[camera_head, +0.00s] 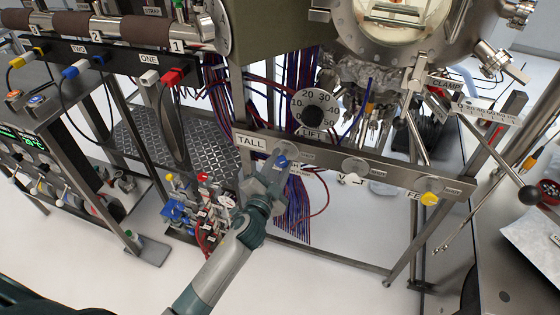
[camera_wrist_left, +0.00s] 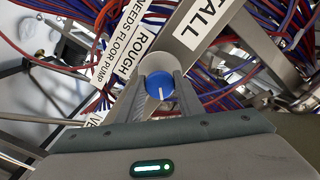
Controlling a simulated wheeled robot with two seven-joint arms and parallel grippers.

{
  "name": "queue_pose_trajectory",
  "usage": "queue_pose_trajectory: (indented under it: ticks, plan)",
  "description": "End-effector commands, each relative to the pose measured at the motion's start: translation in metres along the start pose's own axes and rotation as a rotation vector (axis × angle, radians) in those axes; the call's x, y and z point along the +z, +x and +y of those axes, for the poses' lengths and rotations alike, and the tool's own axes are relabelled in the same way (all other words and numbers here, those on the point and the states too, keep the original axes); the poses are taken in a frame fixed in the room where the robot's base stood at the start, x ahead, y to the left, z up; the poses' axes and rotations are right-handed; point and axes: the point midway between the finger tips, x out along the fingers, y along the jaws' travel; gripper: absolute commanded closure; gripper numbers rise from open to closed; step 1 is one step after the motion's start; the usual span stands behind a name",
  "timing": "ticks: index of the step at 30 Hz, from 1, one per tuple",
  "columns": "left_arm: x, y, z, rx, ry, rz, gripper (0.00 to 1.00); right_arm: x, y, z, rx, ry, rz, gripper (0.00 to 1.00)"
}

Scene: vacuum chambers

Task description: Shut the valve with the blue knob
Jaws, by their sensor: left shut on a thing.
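The blue knob (camera_head: 281,161) sits near the left end of a grey metal bar (camera_head: 330,160), beside the "TALL" label (camera_head: 252,142). My left gripper (camera_head: 275,170) reaches up to it from below and is shut on it. My right gripper is not in view.
A white knob (camera_head: 349,179) and a yellow knob (camera_head: 429,198) sit further right on the same bar. The "LIFT" dial (camera_head: 314,109) is just above. Red and blue cables (camera_head: 297,205) hang behind the bar. A black-ended lever (camera_head: 528,194) stands at the right.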

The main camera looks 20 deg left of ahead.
Motion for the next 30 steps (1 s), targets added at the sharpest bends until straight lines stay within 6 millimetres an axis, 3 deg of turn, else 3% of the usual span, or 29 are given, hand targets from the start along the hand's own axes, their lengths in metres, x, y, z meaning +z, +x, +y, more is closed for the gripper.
queue_pose_trajectory:
  ticks: [18, 25, 30]
  plan:
    - [-0.001, 0.0, 0.0, 0.001, 0.565, 0.001, 0.89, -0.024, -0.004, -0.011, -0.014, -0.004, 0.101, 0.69]
    - [-0.001, 0.0, 0.001, 0.001, 0.702, 0.001, 0.89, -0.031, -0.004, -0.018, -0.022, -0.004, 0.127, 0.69]
    - [0.0, 0.0, 0.001, 0.001, 0.753, 0.001, 0.89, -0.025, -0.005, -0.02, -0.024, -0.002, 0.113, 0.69]
